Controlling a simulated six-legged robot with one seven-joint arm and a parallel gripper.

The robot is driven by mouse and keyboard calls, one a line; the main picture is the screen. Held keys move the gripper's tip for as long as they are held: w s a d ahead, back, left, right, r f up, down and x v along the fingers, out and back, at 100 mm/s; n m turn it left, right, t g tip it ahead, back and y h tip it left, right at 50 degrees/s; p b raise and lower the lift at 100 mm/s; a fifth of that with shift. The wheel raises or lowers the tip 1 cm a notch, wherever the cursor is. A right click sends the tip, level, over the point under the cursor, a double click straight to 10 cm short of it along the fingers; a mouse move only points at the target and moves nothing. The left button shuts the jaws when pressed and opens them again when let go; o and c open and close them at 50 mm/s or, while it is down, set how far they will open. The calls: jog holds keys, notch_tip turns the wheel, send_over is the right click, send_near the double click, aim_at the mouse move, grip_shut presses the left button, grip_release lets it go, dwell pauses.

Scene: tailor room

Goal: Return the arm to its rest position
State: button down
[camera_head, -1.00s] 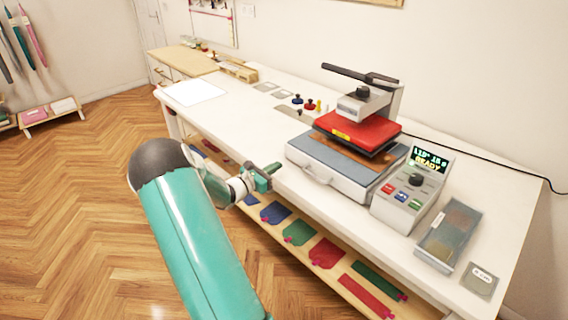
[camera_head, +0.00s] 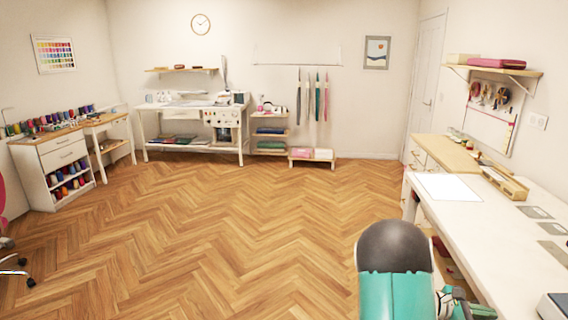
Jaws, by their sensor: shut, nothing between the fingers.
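My teal arm (camera_head: 395,285) with its dark rounded joint shows at the lower right, beside the near edge of the white worktable (camera_head: 470,235). My gripper (camera_head: 474,307) is partly visible at the bottom edge, to the right of the arm link. It is shut and holds nothing. Its lower part is cut off by the frame or hidden by the arm.
Open wooden floor (camera_head: 220,220) fills the middle and left. A white sheet (camera_head: 447,187) and a wooden tray (camera_head: 503,182) lie on the worktable. A sewing bench (camera_head: 190,143) stands at the back, a thread cabinet (camera_head: 60,165) at the left. A chair (camera_head: 12,262) shows at the left edge.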

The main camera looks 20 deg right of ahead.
jog(key=s+a+r+m+t+y, duration=0.1)
jog(key=a+r+m+t+y, duration=0.2)
jog(key=a, duration=1.3)
jog(key=s+a+r+m+t+y, duration=0.1)
jog(key=a+r+m+t+y, duration=0.3)
jog(key=a, duration=1.3)
jog(key=s+a+r+m+t+y, duration=0.1)
jog(key=a+r+m+t+y, duration=0.3)
jog(key=a+r, duration=0.5)
jog(key=a+t+y, duration=0.2)
jog(key=a+y, duration=0.1)
jog(key=a, duration=0.4)
jog(key=shift+s+a+y, duration=0.25)
jog(key=shift+y, duration=0.15)
jog(key=shift+d+r, duration=0.1)
jog(key=shift+d, duration=0.05)
